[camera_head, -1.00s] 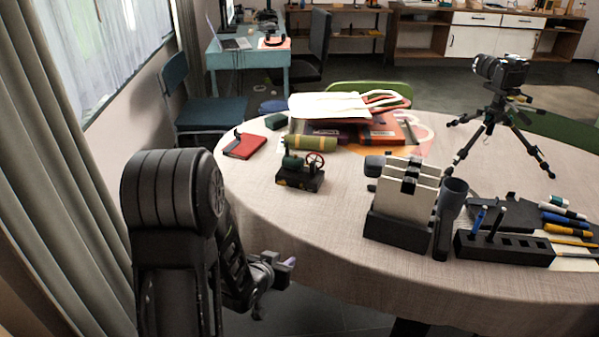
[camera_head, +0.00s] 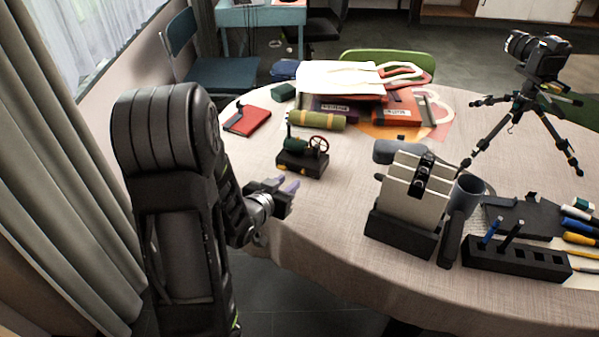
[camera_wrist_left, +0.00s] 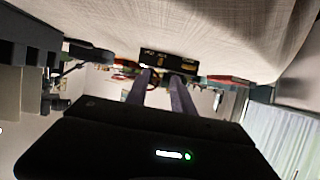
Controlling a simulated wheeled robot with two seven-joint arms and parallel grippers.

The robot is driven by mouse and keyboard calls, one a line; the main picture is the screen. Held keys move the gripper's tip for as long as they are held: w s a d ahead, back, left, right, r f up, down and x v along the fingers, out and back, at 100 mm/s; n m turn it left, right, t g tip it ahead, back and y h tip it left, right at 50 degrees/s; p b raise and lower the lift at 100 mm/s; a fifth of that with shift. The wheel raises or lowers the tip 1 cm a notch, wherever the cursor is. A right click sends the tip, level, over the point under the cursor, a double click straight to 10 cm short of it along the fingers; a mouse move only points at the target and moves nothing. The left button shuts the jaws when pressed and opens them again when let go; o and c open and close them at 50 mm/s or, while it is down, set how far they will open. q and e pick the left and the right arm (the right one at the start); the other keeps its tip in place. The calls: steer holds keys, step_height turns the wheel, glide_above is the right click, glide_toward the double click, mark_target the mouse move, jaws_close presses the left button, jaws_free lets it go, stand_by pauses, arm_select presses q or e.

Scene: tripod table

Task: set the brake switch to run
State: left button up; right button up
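A small model engine (camera_head: 303,158) with a green boiler and a red wheel stands on a dark base near the table's left edge. Yellowish marks show on the base's front. In the left wrist view, the dark base (camera_wrist_left: 168,62) appears upside down, with small pale lettering and a yellowish part on its face. The switch setting is too small to read. My left gripper (camera_head: 284,184) is at the table's edge, in front of the engine and apart from it. Its two purplish fingers (camera_wrist_left: 162,84) are spread with an empty gap, pointing towards the base. My right gripper is not in view.
A red notebook (camera_head: 248,120), a green-yellow roll (camera_head: 318,121) and a stack of books and papers (camera_head: 340,82) lie behind the engine. A black holder with pale panels (camera_head: 410,195) stands to the right. Bare tablecloth (camera_head: 335,205) lies between them.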

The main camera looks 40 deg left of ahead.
mark_target(302, 172)
arm_select(q)
steer(key=shift+b+x, duration=0.35)
steer(key=shift+x, duration=3.6)
steer(key=shift+c, duration=0.2)
jaws_close()
